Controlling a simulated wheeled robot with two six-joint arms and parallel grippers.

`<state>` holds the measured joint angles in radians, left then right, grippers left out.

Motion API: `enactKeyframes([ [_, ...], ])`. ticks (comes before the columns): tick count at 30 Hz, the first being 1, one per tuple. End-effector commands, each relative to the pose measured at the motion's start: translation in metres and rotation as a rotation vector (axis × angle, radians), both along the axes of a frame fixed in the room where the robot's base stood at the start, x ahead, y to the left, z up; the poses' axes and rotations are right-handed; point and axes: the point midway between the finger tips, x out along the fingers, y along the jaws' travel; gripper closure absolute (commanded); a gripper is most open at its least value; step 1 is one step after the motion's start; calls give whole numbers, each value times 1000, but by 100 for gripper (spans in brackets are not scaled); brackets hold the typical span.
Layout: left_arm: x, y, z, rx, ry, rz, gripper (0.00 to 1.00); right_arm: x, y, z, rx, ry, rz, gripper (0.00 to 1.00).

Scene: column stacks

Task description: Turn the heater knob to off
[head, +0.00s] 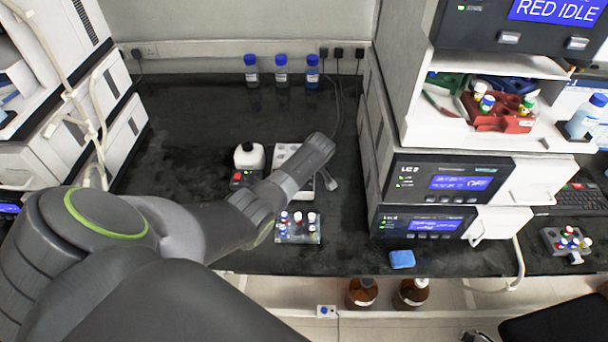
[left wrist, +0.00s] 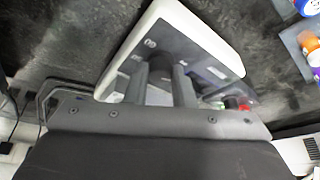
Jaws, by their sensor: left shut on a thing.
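The heater (head: 283,152) is a white box on the dark bench, partly hidden behind my left arm in the head view. In the left wrist view its white casing (left wrist: 207,35) and dark front panel stand close in front of my left gripper (left wrist: 168,82). The two dark fingers reach the panel and are shut on the heater knob. The knob is mostly hidden between them, so its pointer and setting cannot be read. In the head view the fingers are largely hidden behind my wrist. My right gripper is not seen.
A vial rack (head: 298,236) stands just in front of the heater. Stacked instruments (head: 448,180) stand to the right. A blue block (head: 402,260) lies near the front edge.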

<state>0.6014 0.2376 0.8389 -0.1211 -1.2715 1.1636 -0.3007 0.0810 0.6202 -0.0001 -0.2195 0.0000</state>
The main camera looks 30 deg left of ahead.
Motion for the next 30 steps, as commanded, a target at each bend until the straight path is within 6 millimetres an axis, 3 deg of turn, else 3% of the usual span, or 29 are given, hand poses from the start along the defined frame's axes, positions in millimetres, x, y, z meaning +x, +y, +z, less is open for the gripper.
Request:
enactKeyframes([
  [12,2,0,1,1,-3,207,100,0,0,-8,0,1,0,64],
  [30,3,0,2,0,-4,241,100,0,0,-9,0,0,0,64],
])
